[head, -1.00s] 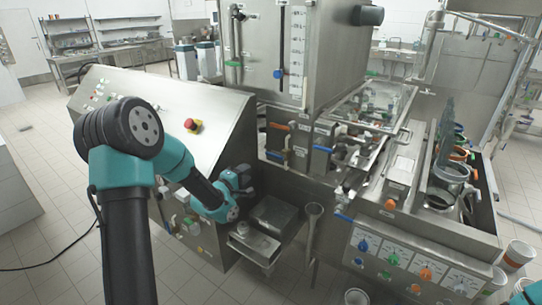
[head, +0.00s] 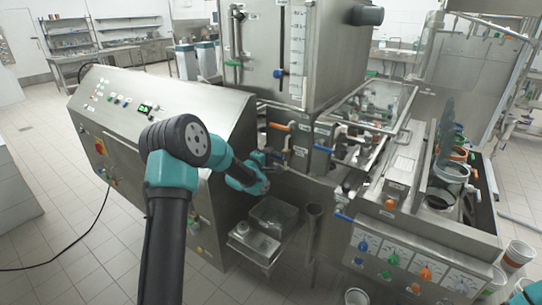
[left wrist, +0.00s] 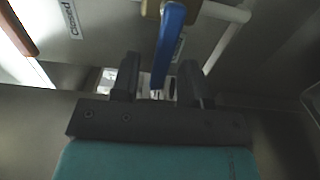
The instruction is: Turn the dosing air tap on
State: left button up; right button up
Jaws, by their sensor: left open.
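In the left wrist view, a tap with a blue lever (left wrist: 168,45) hangs from a fitting at the top. The lever's lower end appears between the two dark fingers of my left gripper (left wrist: 160,80), with space on both sides. The gripper is open and does not hold the lever. In the head view, my left gripper (head: 279,160) is at the pipework under the tank, and the lever is mostly hidden there. I cannot tell from the labels whether this is the dosing air tap. My right gripper is out of view.
An orange lever (head: 280,127) and another blue lever (head: 322,149) are close by on the pipes. The tank (head: 262,75) stands above. The control cabinet (head: 215,125) is to the left.

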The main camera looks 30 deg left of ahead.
pick_arm(q)
jog(key=shift+w+d, duration=0.15)
jog(key=shift+w, duration=0.5)
jog(key=shift+c, duration=0.4)
grip_shut()
